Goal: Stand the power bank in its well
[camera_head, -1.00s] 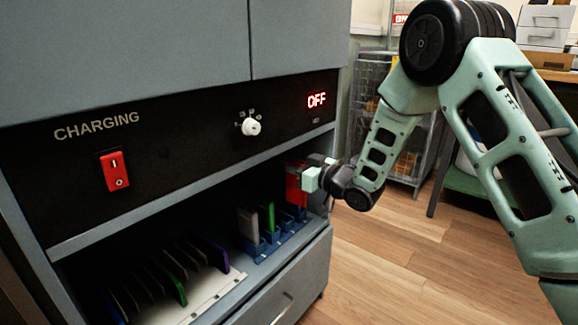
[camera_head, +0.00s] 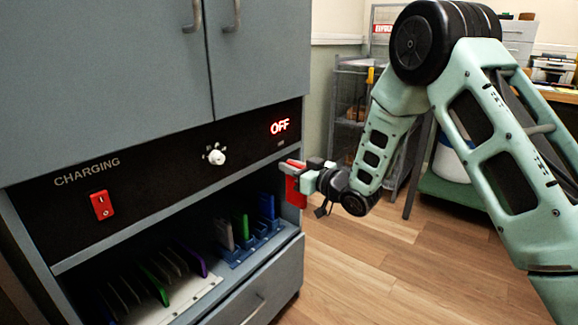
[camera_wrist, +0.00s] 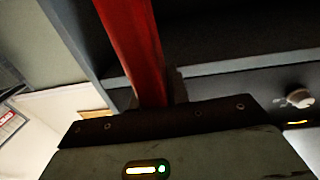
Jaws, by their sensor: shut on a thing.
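My gripper (camera_head: 303,170) is shut on a red slab (camera_head: 294,188), which I take to be the power bank. It is held in the air at the right end of the cabinet's open bay. In the wrist view the red slab (camera_wrist: 130,45) stretches away from the gripper's dark edge. A blue rack (camera_head: 236,261) in the bay carries a grey slab (camera_head: 223,233), a green one (camera_head: 242,228) and a blue one (camera_head: 266,206), standing upright. Which well belongs to the power bank I cannot tell.
A white slotted rack (camera_head: 200,292) with several thin upright devices is left of the blue rack. Above are a red switch (camera_head: 102,205), a white knob (camera_head: 216,157) and a display (camera_head: 279,126) reading OFF. The cabinet's right side wall and bay top edge are close to my gripper.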

